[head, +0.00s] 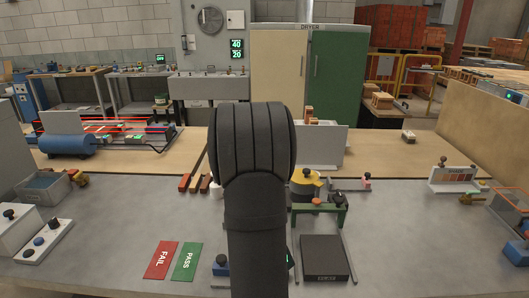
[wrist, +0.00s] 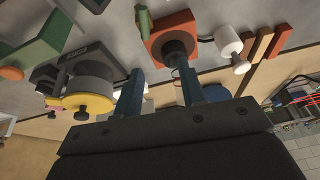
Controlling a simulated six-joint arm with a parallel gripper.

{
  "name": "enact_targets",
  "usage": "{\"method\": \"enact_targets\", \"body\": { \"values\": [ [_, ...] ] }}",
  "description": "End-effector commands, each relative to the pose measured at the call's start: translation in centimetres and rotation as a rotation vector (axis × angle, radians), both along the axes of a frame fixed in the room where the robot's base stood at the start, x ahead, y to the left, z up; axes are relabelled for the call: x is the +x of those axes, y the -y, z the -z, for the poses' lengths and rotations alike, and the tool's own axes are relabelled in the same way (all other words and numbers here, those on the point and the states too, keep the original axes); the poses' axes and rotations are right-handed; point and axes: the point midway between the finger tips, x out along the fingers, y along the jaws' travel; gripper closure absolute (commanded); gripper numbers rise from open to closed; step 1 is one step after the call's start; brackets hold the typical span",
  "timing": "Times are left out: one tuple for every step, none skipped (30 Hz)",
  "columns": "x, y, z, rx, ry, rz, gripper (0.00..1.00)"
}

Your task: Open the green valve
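My gripper (wrist: 158,72) shows in the wrist view, its two dark blue fingers apart with nothing between them. Just beyond the fingertips is an orange-red block (wrist: 157,27) with a dark round fitting (wrist: 177,46) on it. A small green bar (wrist: 143,20) sticks out beside that block; it may be the green valve's handle, but I cannot tell. In the head view my arm hides the gripper and this block. A green stand (head: 331,214) with an orange knob is right of my arm; it also shows in the wrist view (wrist: 36,42).
A yellow-topped round device (head: 303,183) stands beside the green stand, close to the left finger in the wrist view (wrist: 84,104). A white cylinder (wrist: 228,40) is right of the fingers. Red FAIL (head: 161,260) and green PASS (head: 186,262) plates lie on the grey bench. A dark square pad (head: 325,258) is at front.

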Motion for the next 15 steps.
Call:
{"method": "enact_targets", "body": {
  "values": [
    [-1.0,0.5,-0.9,0.018,0.012,0.028,0.63],
    [-1.6,0.8,-1.4,0.03,0.018,0.048,0.63],
    [-2.5,1.2,-1.9,0.05,0.025,0.076,0.63],
    [-3.2,1.4,-2.4,0.064,0.031,0.096,0.63],
    [-3.8,1.6,-2.7,0.077,0.036,0.115,0.63],
    [-4.6,1.9,-3.1,0.094,0.043,0.14,0.63],
    [-5.2,2.1,-3.4,0.107,0.048,0.157,0.63],
    [-5.7,2.3,-3.6,0.117,0.05,0.174,0.63],
    [-6.3,2.5,-3.9,0.13,0.055,0.192,0.63],
    [-6.7,2.6,-4.0,0.137,0.058,0.204,0.63],
    [-7.0,2.7,-4.2,0.145,0.061,0.214,0.63],
    [-7.3,2.8,-4.3,0.152,0.063,0.224,0.63],
    [-7.4,2.8,-4.3,0.155,0.063,0.228,0.63],
    [-7.5,2.9,-4.2,0.158,0.064,0.232,0.63],
    [-7.5,2.9,-4.1,0.16,0.064,0.234,0.63]
  ]
}}
